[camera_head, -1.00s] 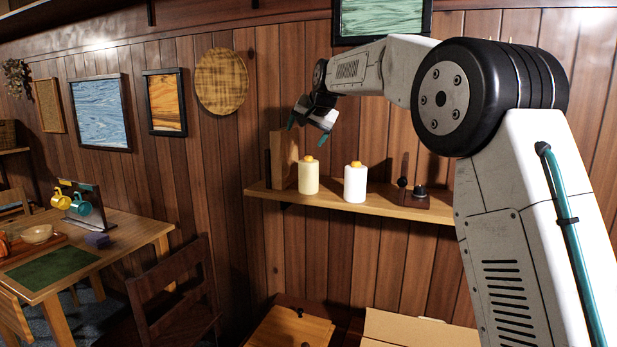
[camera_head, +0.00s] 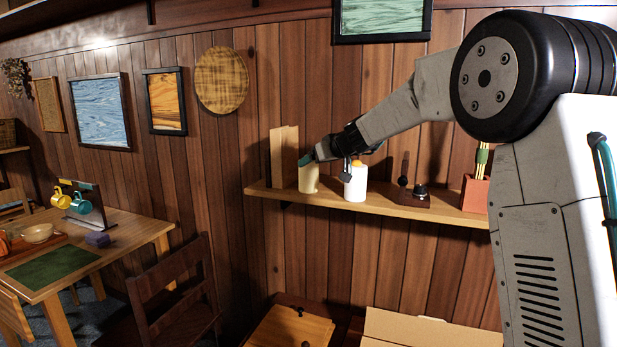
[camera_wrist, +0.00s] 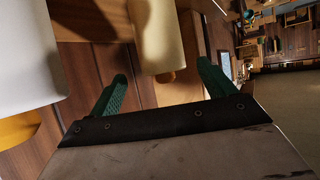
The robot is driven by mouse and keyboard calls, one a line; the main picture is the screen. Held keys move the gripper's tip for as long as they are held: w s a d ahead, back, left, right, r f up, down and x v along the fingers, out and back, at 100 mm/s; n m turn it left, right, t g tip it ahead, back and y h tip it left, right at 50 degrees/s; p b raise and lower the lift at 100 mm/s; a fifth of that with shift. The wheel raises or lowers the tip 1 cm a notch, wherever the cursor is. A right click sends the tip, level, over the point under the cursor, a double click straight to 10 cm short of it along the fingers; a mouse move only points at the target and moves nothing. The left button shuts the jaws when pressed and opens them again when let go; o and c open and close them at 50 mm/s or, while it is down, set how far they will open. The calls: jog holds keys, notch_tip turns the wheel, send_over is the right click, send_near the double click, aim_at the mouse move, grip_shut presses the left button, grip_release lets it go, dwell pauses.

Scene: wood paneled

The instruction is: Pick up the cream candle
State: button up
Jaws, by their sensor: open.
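My gripper (camera_head: 333,162) is at the candles' upper level, reaching in from the right; one finger covers the cream candle's top in the head view. In the wrist view, my gripper (camera_wrist: 160,72) is open, with green fingers spread and nothing held. The cream candle (camera_wrist: 158,35) lies between the finger directions there, its top end nearest me. Whether a finger touches it I cannot tell.
Upright wooden boards (camera_head: 283,157) stand just left of the cream candle. A small dark-knobbed block (camera_head: 410,198) and a red pot (camera_head: 475,194) are further right on the shelf. A chair (camera_head: 175,295) and an open carton (camera_head: 420,330) are below.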

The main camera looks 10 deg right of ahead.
jog(key=x, duration=0.7)
jog(key=shift+a, duration=0.2)
jog(key=c, duration=1.2)
